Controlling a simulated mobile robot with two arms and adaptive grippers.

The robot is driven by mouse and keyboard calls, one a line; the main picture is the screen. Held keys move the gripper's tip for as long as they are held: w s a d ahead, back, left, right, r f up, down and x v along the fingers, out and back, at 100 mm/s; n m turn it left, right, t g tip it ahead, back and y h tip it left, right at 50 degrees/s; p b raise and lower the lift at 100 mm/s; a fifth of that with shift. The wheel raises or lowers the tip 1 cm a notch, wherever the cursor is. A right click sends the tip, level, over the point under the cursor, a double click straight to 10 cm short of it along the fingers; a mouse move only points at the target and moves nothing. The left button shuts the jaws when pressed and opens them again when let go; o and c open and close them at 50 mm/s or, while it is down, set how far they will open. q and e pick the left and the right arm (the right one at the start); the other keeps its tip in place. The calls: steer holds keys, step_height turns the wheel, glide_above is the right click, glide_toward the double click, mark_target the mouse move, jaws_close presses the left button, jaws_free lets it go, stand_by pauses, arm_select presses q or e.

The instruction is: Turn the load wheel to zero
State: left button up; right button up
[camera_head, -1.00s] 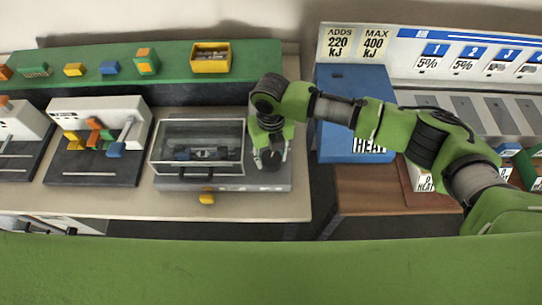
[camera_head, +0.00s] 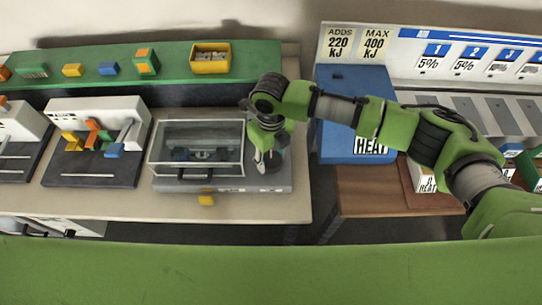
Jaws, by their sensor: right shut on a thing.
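The machine with a clear cover (camera_head: 197,145) sits on the bench on a grey base. My right gripper (camera_head: 263,163) reaches down over the right end of this base, just right of the cover. It is shut on the load wheel (camera_head: 276,164), of which only a dark part shows. The gripper hides most of the wheel, so its marks and setting cannot be read. My left gripper is not in view.
A yellow part (camera_head: 206,200) sits at the machine's front edge. Another device with coloured handles (camera_head: 96,140) stands to the left. A green shelf (camera_head: 185,60) with a yellow bin (camera_head: 211,58) runs behind. A blue HEAT box (camera_head: 350,95) stands right, across a gap.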

mark_target(271, 159)
steer(key=o, duration=1.1)
steer(key=shift+r, duration=0.15)
step_height(271, 159, up, 12)
